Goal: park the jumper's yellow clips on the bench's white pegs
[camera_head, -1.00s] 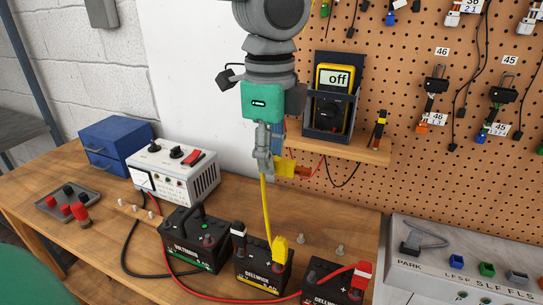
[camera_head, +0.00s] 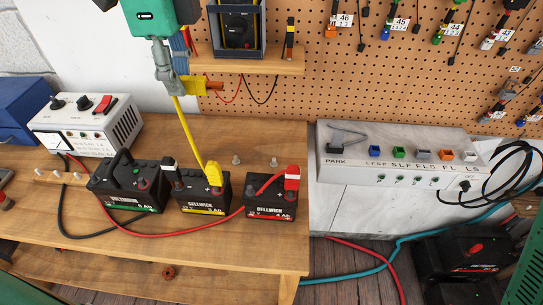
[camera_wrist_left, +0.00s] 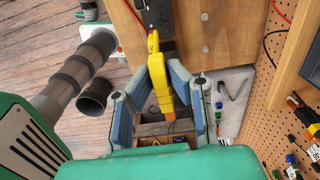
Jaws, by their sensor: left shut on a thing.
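My left gripper (camera_head: 170,88) is shut on a yellow clip (camera_head: 190,86) with an orange-brown tip, held above the bench in front of the shelf. The wrist view shows this clip (camera_wrist_left: 160,85) between the fingers (camera_wrist_left: 163,108). The yellow jumper cable (camera_head: 187,128) runs down from it to the other yellow clip (camera_head: 213,173), which sits on the middle battery (camera_head: 204,194). Small white pegs (camera_head: 56,174) stand on the bench at the left, in front of the charger. My right gripper is not in view.
The charger (camera_head: 88,128) stands behind the pegs. A black-and-green battery (camera_head: 125,190) and a battery with a red clip (camera_head: 270,203) flank the middle one. Two grey posts (camera_head: 236,159) stand behind them. Red and black cables cross the bench (camera_head: 130,250).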

